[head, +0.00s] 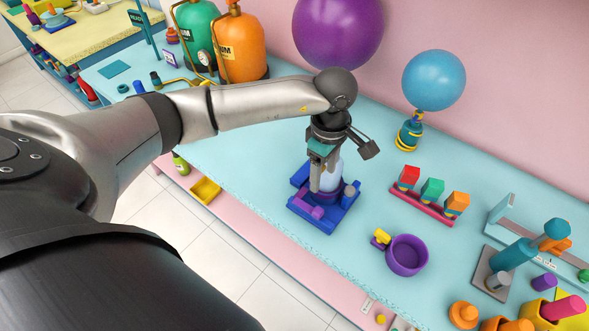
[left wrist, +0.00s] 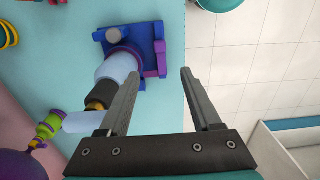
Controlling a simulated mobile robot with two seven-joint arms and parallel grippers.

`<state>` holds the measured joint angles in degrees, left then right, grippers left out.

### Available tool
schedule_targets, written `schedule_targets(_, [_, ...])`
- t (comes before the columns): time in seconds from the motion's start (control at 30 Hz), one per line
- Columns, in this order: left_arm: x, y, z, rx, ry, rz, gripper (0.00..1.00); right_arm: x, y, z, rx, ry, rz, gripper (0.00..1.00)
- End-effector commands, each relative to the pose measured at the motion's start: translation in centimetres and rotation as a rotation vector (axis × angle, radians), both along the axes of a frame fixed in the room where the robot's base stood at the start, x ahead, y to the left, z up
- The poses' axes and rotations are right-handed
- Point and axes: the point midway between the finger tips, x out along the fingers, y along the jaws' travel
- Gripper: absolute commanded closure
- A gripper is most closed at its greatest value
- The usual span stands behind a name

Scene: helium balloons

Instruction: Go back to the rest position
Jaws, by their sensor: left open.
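My left gripper (head: 323,188) hangs in the middle of the head view, in front of a blue stand (head: 299,203) with purple parts. A pale blue cylinder (head: 333,176) stands upright on it, partly hidden by the gripper. In the left wrist view the jaws (left wrist: 160,75) are apart with nothing between them. There the stand (left wrist: 147,32) lies beyond the fingertips, and the cylinder (left wrist: 116,66) is beside the left finger; I cannot tell if they touch. A purple balloon (head: 338,30) is above my left wrist. My right gripper is not in view.
A blue balloon (head: 433,80) stands behind a rack of coloured blocks (head: 423,208). A purple cup (head: 406,255) is right of the stand. Green (head: 196,30) and orange (head: 240,47) tanks stand at the back left. The table's front edge is close to the stand, with floor beyond.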

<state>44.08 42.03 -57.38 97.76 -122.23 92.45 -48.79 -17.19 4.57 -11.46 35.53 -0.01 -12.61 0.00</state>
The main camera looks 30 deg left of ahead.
Motion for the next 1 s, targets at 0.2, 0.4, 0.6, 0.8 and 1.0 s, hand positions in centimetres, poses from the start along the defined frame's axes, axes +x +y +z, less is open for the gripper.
schedule_targets(0.2, [0.0, 0.0, 0.0, 0.000, 0.000, 0.000, 0.35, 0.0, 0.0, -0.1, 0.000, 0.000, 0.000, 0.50])
schedule_targets(0.4, [0.0, 0.0, -0.1, -0.001, 0.001, 0.000, 0.35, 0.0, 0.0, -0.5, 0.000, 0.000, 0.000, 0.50])
schedule_targets(0.6, [0.0, 0.0, 0.0, -0.001, 0.000, 0.000, 0.35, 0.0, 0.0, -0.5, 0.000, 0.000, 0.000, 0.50])
schedule_targets(0.8, [-0.1, -0.6, -0.2, -0.023, 0.000, 0.000, 0.35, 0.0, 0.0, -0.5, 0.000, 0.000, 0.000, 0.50])
schedule_targets(1.0, [-1.7, -8.8, -0.2, -0.340, 0.003, 0.029, 0.35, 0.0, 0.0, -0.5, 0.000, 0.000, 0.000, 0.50])
